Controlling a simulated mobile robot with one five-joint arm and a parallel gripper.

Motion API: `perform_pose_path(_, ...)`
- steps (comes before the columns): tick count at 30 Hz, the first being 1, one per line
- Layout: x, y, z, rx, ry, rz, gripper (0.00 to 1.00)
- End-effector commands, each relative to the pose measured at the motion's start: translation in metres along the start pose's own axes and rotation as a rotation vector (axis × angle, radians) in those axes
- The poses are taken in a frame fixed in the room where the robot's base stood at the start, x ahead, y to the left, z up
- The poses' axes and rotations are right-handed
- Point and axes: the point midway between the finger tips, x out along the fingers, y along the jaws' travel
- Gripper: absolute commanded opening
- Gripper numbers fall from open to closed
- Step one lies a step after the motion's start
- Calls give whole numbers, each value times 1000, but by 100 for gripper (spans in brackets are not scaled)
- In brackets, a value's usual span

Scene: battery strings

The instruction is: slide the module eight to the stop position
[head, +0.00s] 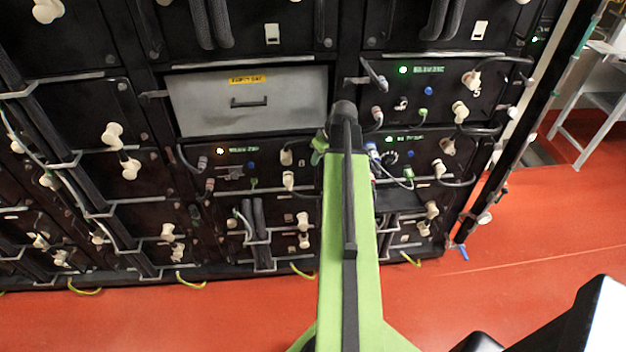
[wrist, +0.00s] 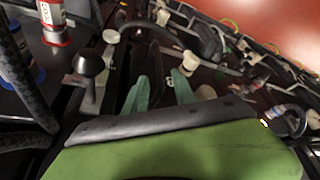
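I cannot tell whether either finger touches the module. In the head view my green arm reaches to the rack front and hides most of the gripper. Module fronts with lit green displays (head: 405,138) are just right of the arm; which one is module eight cannot be read there. The stop position is not identifiable.
A grey drawer front with a yellow label (head: 248,103) sits left of the arm. Cream knobs, cables and a black lever knob (wrist: 91,66) crowd the fronts. The red floor (head: 540,220) is clear at right.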

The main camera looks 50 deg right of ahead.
Motion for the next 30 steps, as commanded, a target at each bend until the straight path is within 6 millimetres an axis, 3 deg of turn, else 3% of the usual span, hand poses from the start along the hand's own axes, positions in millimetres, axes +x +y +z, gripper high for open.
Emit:
perform_pose_path(1, 23, 1, 3, -1, 0, 0, 33)
perform_pose_path(6, 61, 1, 3, 1, 0, 0, 33)
perform_pose_path(10, 80, 1, 2, 0, 0, 0, 33)
perform_pose_path(20, 81, 1, 0, 2, 0, 1, 33)
perform_pose_path(27, 81, 1, 0, 2, 0, 1, 2)
perform_pose_path(30, 81, 1, 1, 2, 0, 1, 0)
